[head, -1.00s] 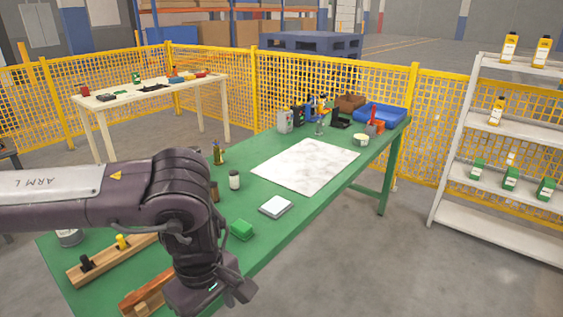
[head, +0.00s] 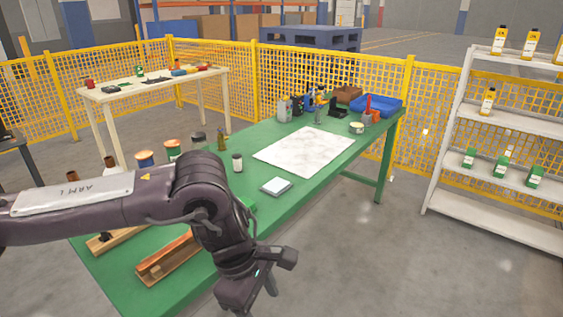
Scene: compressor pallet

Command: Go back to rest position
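My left arm comes in from the left, over the near end of the green table (head: 328,180). My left gripper (head: 262,293) hangs low in front of the table's near edge, over the floor. I see no object in it, but its fingertips are partly hidden and cut by the frame's bottom, so I cannot tell whether it is open. My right gripper is not in view.
Below my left arm lie a wooden block (head: 168,260) and another wooden piece. White shelves (head: 495,215) stand right.

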